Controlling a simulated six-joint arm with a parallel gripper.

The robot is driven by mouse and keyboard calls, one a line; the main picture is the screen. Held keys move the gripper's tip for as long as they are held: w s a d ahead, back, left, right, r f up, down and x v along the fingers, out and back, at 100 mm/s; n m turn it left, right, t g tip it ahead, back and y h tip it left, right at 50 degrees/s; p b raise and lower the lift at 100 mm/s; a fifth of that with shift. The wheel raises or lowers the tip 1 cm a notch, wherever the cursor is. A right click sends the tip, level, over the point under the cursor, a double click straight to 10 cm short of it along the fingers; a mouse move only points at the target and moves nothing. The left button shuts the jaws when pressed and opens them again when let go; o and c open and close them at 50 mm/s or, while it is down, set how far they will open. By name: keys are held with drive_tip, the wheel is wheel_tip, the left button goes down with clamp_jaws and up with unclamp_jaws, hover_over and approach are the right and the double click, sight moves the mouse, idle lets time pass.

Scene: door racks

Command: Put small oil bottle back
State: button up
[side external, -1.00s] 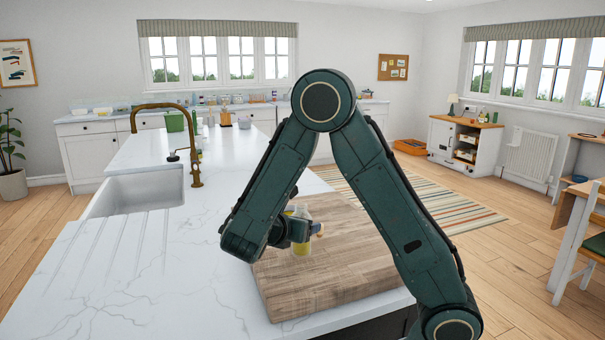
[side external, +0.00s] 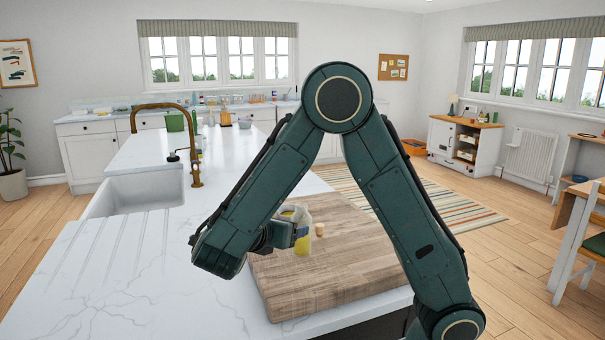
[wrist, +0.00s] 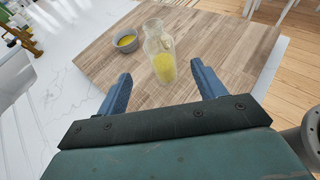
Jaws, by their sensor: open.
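The small oil bottle (wrist: 163,66) is clear glass with yellow oil in its lower part. It stands upright on the wooden board; in the side view the bottle (side external: 303,243) is partly covered by my gripper. My gripper (wrist: 161,71) is open, with one blue finger on each side of the bottle's lower part and gaps to both. The bottle sits at or just beyond the fingertips. In the side view my gripper (side external: 296,236) is low over the board, at the bottle's left. A small cork-coloured piece (side external: 319,229) is on the board right of the bottle.
A small grey bowl (wrist: 126,41) with yellow liquid is on the board left of the bottle. The wooden board (side external: 345,265) lies on the white marble counter (side external: 105,270). A sink (side external: 140,191) and brass tap (side external: 194,165) are at left. The board's right side is clear.

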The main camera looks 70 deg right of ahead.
idle(0.4)
drive_tip(key=s+a+r+m+t+y, duration=0.2)
drive_tip(key=s+a+m+y, duration=0.3)
drive_tip(key=m, duration=0.4)
drive_tip(key=s+a+r+m+t+y, duration=0.3)
drive_tip(key=s+a+m+y, duration=0.2)
drive_tip(key=s+m+y, duration=0.3)
drive_tip(key=s+m, duration=0.1)
drive_tip(key=s, duration=0.1)
drive_tip(key=shift+s+r+t+y, duration=0.3)
drive_tip(key=shift+r, duration=0.1)
